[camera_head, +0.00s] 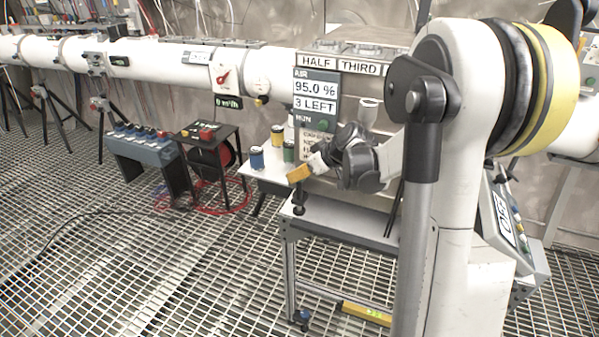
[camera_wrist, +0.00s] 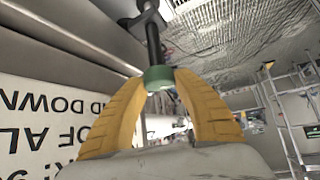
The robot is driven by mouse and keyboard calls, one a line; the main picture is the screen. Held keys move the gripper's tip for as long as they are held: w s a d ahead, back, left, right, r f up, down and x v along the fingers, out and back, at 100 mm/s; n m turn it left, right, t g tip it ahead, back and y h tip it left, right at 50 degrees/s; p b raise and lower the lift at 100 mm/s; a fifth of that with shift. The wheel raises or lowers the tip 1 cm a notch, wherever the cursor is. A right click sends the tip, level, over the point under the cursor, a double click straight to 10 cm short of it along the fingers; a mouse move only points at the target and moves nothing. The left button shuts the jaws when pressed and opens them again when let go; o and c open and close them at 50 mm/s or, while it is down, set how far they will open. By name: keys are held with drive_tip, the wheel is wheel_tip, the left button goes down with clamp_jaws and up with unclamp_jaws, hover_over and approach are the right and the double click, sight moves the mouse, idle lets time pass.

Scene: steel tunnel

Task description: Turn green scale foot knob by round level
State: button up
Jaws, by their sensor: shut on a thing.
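In the wrist view a green knob (camera_wrist: 158,77) sits on the end of a black stem (camera_wrist: 153,42). The two yellow fingers of my gripper (camera_wrist: 160,84) are closed in on it, one on each side, with the tips at its rim. In the head view my gripper (camera_head: 299,173) is in front of the sign panel, above a steel bench (camera_head: 345,228); the green knob cannot be made out there. I cannot make out a round level in either view.
A black post (camera_head: 299,203) stands on the bench's left corner, just below my gripper. Blue, yellow and green cans (camera_head: 257,158) stand on a white shelf to the left. A sign panel (camera_head: 316,95) reads "95.0 %" and "3 LEFT". A yellow level-like bar (camera_head: 366,313) lies low.

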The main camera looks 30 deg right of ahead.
drive_tip(key=o, duration=1.2)
drive_tip(key=shift+f, duration=0.1)
